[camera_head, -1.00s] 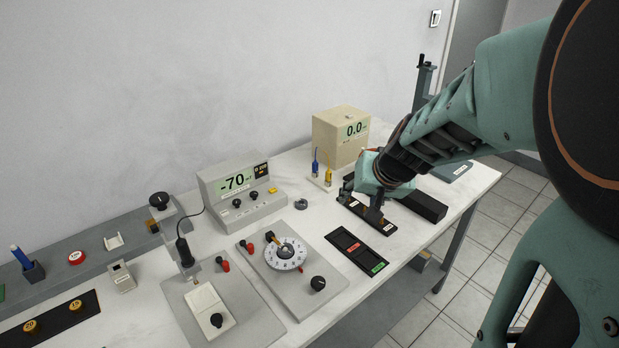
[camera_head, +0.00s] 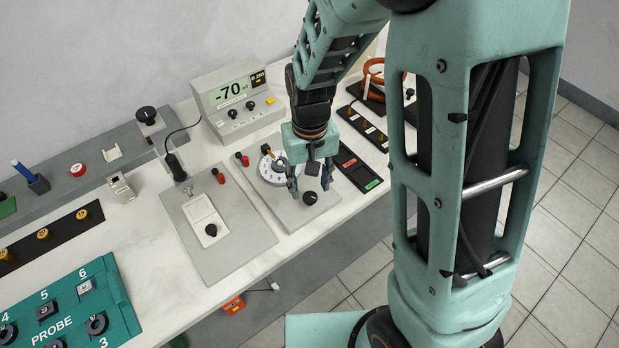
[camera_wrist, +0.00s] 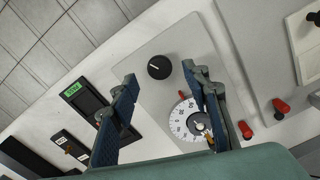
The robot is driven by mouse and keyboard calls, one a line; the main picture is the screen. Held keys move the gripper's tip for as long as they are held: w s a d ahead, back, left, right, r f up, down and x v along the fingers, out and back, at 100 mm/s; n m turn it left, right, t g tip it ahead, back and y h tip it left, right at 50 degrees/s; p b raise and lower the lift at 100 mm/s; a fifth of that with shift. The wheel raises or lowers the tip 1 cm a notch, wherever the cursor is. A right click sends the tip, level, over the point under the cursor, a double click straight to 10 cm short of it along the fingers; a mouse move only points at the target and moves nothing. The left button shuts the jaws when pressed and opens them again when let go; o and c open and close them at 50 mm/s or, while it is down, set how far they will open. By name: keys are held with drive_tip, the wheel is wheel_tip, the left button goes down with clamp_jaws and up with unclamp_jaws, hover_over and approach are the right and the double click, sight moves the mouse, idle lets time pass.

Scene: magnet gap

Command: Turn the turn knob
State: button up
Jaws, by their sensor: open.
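A round black knob (camera_head: 310,198) with a white mark sits at the front corner of a grey plate (camera_head: 262,203). It also shows in the wrist view (camera_wrist: 159,67), between and just beyond the fingertips. A white dial (camera_head: 270,168) with numbers stands on the same plate, partly hidden by my gripper. My gripper (camera_head: 311,186) points down over the plate, open and empty. In the wrist view my gripper (camera_wrist: 160,80) has its fingers wide apart, with the dial partly behind the right finger. I cannot tell the exact height of the fingertips above the knob.
A meter reading -70 (camera_head: 237,95) stands behind the plate. A second grey plate (camera_head: 245,232) with a white block and small black knob lies to the left. Black trays (camera_head: 347,157) lie to the right. A teal probe board (camera_head: 110,310) is at front left.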

sight(310, 196)
drive_tip(key=shift+f, duration=1.8)
